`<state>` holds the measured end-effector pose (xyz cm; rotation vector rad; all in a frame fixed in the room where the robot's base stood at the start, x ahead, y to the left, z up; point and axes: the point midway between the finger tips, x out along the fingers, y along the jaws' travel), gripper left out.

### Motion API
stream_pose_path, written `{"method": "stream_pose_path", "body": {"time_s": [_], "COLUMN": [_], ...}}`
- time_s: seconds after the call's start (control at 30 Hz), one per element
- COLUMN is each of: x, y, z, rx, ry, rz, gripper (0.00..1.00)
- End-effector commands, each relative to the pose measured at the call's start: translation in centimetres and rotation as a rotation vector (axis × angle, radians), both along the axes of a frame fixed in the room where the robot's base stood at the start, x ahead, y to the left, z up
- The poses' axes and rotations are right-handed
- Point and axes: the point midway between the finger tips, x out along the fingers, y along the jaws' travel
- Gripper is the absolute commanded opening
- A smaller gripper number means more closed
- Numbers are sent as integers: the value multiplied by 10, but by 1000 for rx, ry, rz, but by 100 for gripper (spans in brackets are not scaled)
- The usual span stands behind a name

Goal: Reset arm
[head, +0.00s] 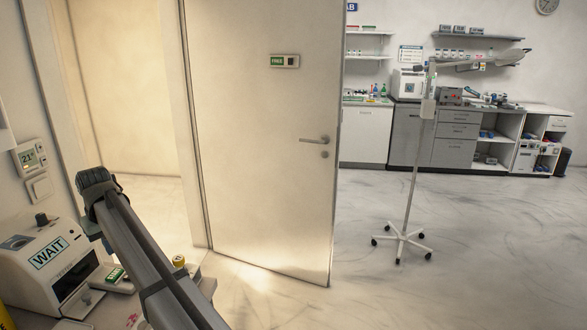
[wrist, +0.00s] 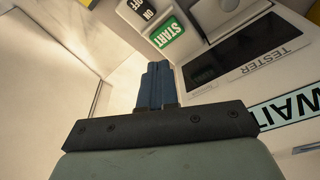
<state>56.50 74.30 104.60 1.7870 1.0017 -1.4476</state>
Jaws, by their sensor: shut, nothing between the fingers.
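My gripper (wrist: 154,86) is shut and empty, with its blue-grey fingers together in the wrist view. My arm runs from the bottom edge up to the left and hides most of my gripper in the head view.
A door (head: 262,140) marked FREE stands ajar to the right of my arm. A wheeled stand (head: 408,235) is on the open floor at right. Cabinets (head: 455,140) line the back wall. A yellow-topped container (head: 179,261) is close to my arm.

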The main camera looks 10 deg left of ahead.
Motion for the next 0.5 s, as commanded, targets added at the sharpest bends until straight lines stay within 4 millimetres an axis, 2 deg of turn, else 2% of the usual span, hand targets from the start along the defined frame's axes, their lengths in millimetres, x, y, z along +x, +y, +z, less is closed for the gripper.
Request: {"method": "stream_pose_path", "body": {"time_s": [0.17,0.3,0.37,0.47,0.5], "x": [59,119,142,169,176], "y": [-47,-102,-128,-172,-189], "z": [-29,-60,-75,-108,-125], "rx": [13,29,32,24,16], "ry": [-41,-92,-110,-124,-122], "rz": [-117,-243,-292,-362,-384], "gripper": [0,0,0,0,0]}}
